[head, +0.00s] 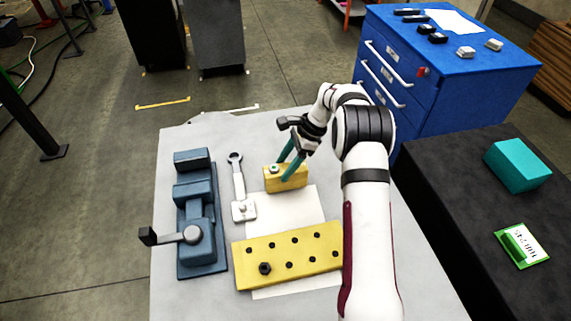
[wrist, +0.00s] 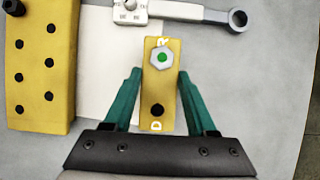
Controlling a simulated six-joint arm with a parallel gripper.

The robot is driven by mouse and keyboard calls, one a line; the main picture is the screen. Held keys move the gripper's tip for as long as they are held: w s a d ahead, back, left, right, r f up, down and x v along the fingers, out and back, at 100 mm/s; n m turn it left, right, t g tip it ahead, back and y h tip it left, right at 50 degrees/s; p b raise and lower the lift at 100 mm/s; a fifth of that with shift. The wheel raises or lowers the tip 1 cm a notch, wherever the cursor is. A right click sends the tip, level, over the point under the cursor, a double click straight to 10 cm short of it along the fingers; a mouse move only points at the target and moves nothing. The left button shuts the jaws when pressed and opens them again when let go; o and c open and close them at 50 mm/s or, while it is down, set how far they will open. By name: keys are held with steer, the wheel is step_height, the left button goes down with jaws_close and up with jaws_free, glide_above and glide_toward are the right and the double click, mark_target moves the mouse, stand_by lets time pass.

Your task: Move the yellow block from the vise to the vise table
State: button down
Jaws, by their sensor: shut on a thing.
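The yellow block (head: 292,184) is at the table's far middle, apart from the vise; I cannot tell if it touches the tabletop. In the wrist view the block (wrist: 159,90) bears the letters R and D, a hex nut with a green centre, and a dark hole. My gripper (head: 283,172) is shut on the block, with one teal finger on each side; the fingers (wrist: 159,80) also show in the wrist view. The blue-grey vise (head: 195,215) stands at the left of the light grey vise table (head: 185,293), with nothing visible between its jaws.
A wrench-like tool (head: 238,185) lies between vise and block. A white sheet (head: 290,212) and a larger yellow plate with holes (head: 290,255) lie nearer. A blue drawer cabinet (head: 430,75) and a black bench (head: 450,210) stand right. Bare tabletop shows behind the block.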

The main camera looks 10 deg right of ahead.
steer(key=shift+f, duration=0.1)
steer(key=shift+f, duration=0.4)
steer(key=shift+c, duration=0.6)
jaws_free()
steer(key=v, duration=1.5)
steer(key=shift+d+r, duration=0.2)
steer(key=shift+r, duration=0.15)
steer(key=shift+r, duration=0.1)
